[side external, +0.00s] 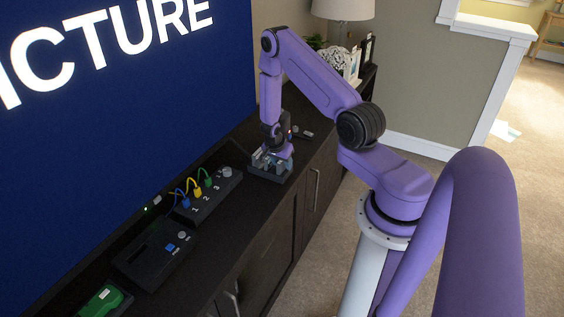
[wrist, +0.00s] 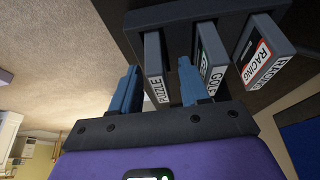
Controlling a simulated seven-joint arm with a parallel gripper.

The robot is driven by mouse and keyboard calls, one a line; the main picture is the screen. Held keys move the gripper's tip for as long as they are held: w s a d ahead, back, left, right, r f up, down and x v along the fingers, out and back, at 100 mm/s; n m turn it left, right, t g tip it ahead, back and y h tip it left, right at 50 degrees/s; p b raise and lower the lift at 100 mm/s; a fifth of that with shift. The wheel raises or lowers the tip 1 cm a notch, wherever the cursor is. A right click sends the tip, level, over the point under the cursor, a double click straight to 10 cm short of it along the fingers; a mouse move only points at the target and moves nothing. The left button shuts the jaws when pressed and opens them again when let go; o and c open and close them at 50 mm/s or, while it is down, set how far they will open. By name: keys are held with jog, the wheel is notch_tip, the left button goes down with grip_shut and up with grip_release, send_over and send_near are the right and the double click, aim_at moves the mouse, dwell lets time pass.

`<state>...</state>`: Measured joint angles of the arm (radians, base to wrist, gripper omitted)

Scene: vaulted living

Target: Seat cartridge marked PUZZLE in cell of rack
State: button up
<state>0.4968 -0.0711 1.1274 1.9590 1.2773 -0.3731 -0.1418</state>
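The cartridge marked PUZZLE (wrist: 154,72) stands in the dark rack (wrist: 160,17) in the wrist view, with its white label edge facing my gripper. My gripper (wrist: 158,64) has its blue fingers on either side of this cartridge. The fingers look spread, with a gap on the right finger's side; contact on the left is unclear. Cartridges marked GOLF (wrist: 210,60) and RACING (wrist: 262,50) stand to the right, and the right finger is between PUZZLE and GOLF. In the side view my gripper (side external: 272,153) is down at the rack (side external: 268,178), hiding much of it.
A switch box (side external: 208,196) with numbered blue, yellow and green plugs stands near the rack on the dark cabinet. A black console (side external: 155,252) and a green object (side external: 103,300) are nearer the camera. A large blue screen (side external: 130,110) rises behind. A lamp (side external: 343,8) stands beyond.

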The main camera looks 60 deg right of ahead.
jog(key=shift+r, duration=0.1)
jog(key=v, duration=1.2)
jog(key=w+a+r+n+t+y, duration=0.2)
jog(key=w+a+r+n+t, duration=0.3)
jog(key=w+a, duration=0.45)
jog(key=s+a+r+n+y, duration=0.3)
jog(key=a+n, duration=0.1)
jog(key=a, duration=0.5)
jog(key=s+a+r+n+y, duration=0.25)
jog(key=a+n, duration=0.25)
jog(key=a, duration=0.3)
jog(key=s+a+r+n+g+y, duration=0.1)
jog(key=s+a+r+n+g, duration=0.2)
jog(key=s, duration=0.4)
jog(key=s+a+r+n+g, duration=0.1)
jog(key=s+a+r+n, duration=0.1)
jog(key=s+a+n, duration=0.3)
jog(key=s+d+r+n+h, duration=0.1)
jog(key=s+d+n+h, duration=0.1)
jog(key=s, duration=0.6)
jog(key=s+d+r+n+h, duration=0.1)
jog(key=s+d+r+n, duration=0.1)
jog(key=s+d+n, duration=0.2)
jog(key=s+n, duration=0.2)
jog(key=s, duration=0.2)
jog(key=shift+d+n+g+h, duration=0.3)
jog(key=shift+d+g+h, duration=0.05)
jog(key=shift+d+g, duration=0.05)
